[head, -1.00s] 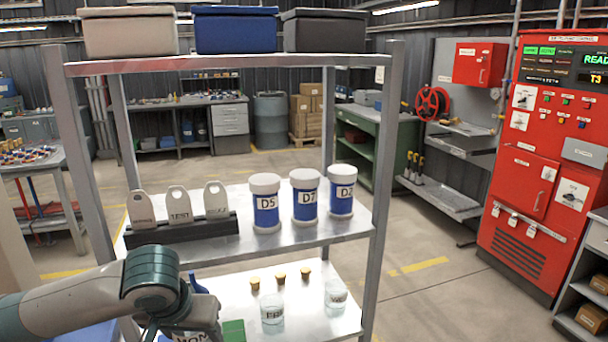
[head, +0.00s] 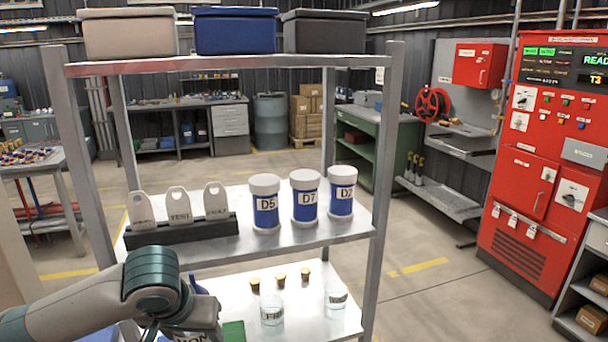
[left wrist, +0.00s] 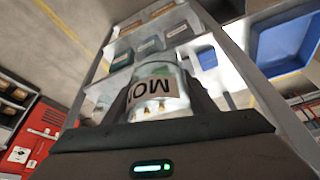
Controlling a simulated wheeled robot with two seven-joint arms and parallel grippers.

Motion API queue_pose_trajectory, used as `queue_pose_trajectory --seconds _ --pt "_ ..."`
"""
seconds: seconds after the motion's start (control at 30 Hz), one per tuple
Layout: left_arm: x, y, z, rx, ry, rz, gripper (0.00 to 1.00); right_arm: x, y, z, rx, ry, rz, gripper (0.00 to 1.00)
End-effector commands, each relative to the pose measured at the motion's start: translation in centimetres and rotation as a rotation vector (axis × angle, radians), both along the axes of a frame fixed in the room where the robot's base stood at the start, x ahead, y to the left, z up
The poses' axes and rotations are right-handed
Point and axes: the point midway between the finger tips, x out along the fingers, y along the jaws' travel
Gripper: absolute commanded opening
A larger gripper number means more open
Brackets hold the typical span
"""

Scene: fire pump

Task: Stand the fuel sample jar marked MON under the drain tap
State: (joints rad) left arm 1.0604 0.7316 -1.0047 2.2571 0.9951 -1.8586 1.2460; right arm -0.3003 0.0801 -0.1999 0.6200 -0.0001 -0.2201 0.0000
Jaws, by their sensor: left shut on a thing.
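The clear glass jar marked MON (left wrist: 160,97) is between the fingers of my left gripper (left wrist: 158,112) in the left wrist view, its label facing the camera upside down. My left gripper is shut on this jar, in front of the shelf rack. My right gripper is not in view. I see no drain tap that I can make out.
Three cork-like stoppers (head: 280,281) lie behind the jars. The middle shelf holds white-lidded blue canisters (head: 266,205) and a dark rack of tags (head: 180,229). Bins (head: 235,32) sit on top. A red control cabinet (head: 530,170) stands right; the floor between is open.

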Motion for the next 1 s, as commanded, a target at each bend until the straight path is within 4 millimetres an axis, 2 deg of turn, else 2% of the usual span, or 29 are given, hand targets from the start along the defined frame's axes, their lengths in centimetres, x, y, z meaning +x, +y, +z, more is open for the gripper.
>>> queue_pose_trajectory --seconds 0.43,0.57,0.77,1.0 --pt "0.0 0.1 0.0 0.0 0.001 0.002 0.25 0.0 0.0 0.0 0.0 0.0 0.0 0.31" --pt "-0.1 0.1 -0.7 -0.002 0.003 0.002 0.25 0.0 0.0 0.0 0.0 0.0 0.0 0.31" --pt "-0.7 -0.1 -4.0 -0.007 0.008 0.004 0.25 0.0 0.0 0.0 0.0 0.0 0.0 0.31" --pt "-2.2 -0.1 -9.9 -0.008 0.009 0.003 0.25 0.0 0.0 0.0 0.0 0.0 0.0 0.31"
